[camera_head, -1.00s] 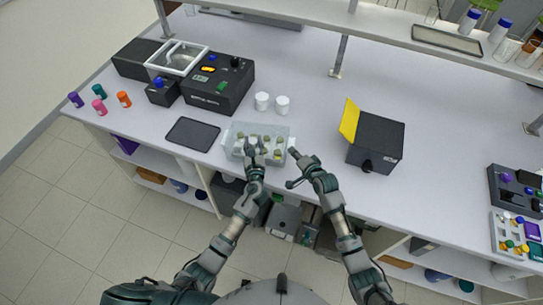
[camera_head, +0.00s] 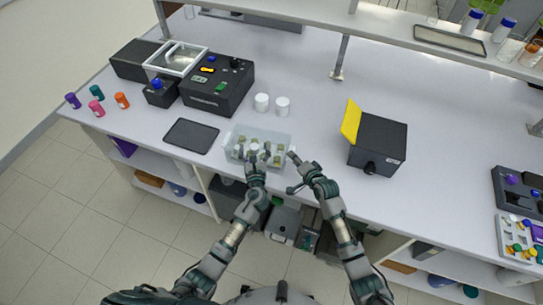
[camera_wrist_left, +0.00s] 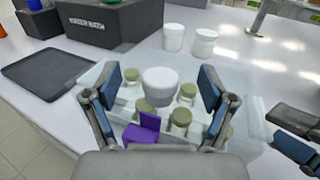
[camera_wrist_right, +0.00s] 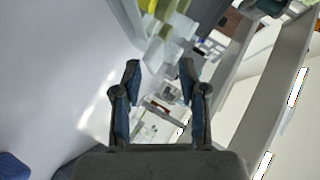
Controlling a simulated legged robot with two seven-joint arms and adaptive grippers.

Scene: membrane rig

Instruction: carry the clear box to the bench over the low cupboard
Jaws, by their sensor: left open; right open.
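The clear box (camera_head: 262,128) stands on the bench near its front edge. In the left wrist view, the box (camera_wrist_left: 254,112) holds several small jars with olive lids (camera_wrist_left: 181,117), a white-lidded jar (camera_wrist_left: 158,82) and a purple piece (camera_wrist_left: 147,128). My left gripper (camera_head: 259,153) is open over the box, its fingers spread on both sides of the white-lidded jar; I cannot tell whether they touch anything. My right gripper (camera_head: 292,172) is open and empty just right of the box, at the bench's front edge. The right wrist view shows the box's contents (camera_wrist_right: 165,45) beyond the fingertips.
Two white jars (camera_head: 282,106) stand behind the box. A dark tablet (camera_head: 192,136) lies to its left, with black instruments (camera_head: 218,86) behind. A black case with a yellow flap (camera_head: 377,145) stands to the right. Bench (camera_head: 320,130) between box and case is clear. Open shelves lie below.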

